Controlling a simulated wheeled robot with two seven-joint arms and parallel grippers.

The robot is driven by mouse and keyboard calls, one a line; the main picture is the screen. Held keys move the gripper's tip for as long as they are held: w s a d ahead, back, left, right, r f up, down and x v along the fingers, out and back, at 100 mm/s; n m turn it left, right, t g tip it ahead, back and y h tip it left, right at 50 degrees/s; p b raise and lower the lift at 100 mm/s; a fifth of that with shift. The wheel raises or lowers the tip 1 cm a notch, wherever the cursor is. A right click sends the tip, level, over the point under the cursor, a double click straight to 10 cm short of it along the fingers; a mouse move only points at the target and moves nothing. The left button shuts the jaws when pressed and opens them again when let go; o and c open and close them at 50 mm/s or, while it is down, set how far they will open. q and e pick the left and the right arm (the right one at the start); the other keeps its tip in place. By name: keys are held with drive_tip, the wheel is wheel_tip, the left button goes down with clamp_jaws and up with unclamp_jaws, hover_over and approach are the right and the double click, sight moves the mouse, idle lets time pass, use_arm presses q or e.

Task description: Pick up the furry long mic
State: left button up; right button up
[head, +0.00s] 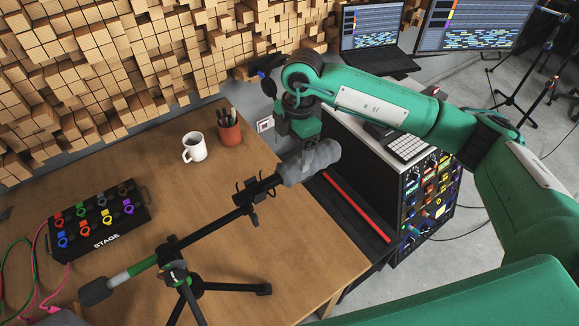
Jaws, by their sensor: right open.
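The furry long mic (312,162) has a grey fuzzy cover and sits tilted at the upper right end of a black stand (210,235), beyond a black spidery mount (258,188). The stand is on the wooden table, and the mic reaches over the table's right edge. My right gripper (302,142) is at the far side of the mic's furry part, pointing down and open. Its fingertips are partly hidden by the mic, so I cannot tell whether they touch it. My left gripper is not in view.
A white mug (195,147) and a brown pen cup (229,128) stand at the back of the table (150,205). A black pedal board (98,220) with cables lies at the left.

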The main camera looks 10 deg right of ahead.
sight(292, 162)
drive_tip(key=shift+s+f+p, duration=0.1)
drive_tip(key=shift+f+p, duration=0.3)
drive_tip(key=shift+p, duration=0.05)
drive_tip(key=f+p, duration=0.1)
drive_tip(key=f, duration=0.1)
drive_tip(key=s+f+p, duration=0.1)
drive_tip(key=f, duration=0.1)
drive_tip(key=shift+a, duration=0.15)
drive_tip(key=shift+w+f, duration=0.1)
drive_tip(key=shift+f, duration=0.2)
drive_tip(key=c, duration=1.2)
drive_tip(key=shift+r, duration=0.1)
